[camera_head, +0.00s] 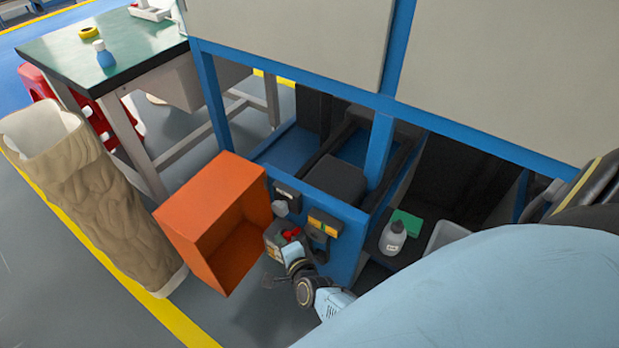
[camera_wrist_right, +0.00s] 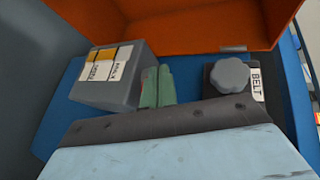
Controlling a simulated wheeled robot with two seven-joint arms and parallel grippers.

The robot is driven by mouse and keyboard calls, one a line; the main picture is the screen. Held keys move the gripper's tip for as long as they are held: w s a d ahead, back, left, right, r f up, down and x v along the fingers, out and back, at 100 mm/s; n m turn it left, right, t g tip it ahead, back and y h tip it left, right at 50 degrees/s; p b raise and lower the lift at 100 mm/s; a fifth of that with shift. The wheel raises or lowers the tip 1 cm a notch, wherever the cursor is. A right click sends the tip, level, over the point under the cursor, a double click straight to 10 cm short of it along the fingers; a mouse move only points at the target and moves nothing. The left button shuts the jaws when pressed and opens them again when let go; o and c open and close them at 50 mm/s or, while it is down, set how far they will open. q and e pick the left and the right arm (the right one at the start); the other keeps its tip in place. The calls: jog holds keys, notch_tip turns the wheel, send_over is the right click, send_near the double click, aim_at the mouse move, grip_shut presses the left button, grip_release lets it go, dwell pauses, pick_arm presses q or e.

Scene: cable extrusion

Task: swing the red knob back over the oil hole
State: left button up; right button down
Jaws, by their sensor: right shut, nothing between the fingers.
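The red knob (camera_head: 291,234) shows in the head view on the front of the blue machine frame, just beside the tip of my right gripper (camera_head: 292,249). In the right wrist view a sliver of the red knob (camera_wrist_right: 145,73) shows at the left edge of my right gripper's green fingers (camera_wrist_right: 158,84); most of the knob is hidden. The fingers are shut with nothing between them. I cannot tell whether they touch the knob. The oil hole is not visible. My left gripper is not in view.
A grey box with a label (camera_wrist_right: 105,76) stands left of the fingers in the wrist view. A grey lobed knob (camera_wrist_right: 231,74) marked BELT sits right. An open orange box (camera_head: 205,215) stands close by. A white bottle (camera_head: 393,237) stands on the lower shelf.

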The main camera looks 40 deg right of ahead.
jog(key=shift+d, duration=0.1)
dwell(0.3)
jog(key=shift+s+d, duration=0.15)
jog(key=shift+d, duration=0.7)
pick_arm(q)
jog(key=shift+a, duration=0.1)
pick_arm(e)
jog(key=shift+d, duration=0.15)
jog(key=shift+s, duration=0.1)
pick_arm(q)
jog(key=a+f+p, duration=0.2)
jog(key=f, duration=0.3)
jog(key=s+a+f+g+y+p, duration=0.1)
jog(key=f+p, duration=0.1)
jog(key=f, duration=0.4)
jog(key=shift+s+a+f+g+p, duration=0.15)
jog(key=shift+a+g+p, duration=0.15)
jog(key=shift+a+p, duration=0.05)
pick_arm(e)
jog(key=s+a+r, duration=0.1)
jog(key=s+a, duration=0.2)
jog(key=s, duration=0.3)
jog(key=s+a+r, duration=0.2)
jog(key=s, duration=0.4)
jog(key=shift+s+a+r, duration=0.2)
jog(key=shift+s+a, duration=0.1)
jog(key=shift+a, duration=0.1)
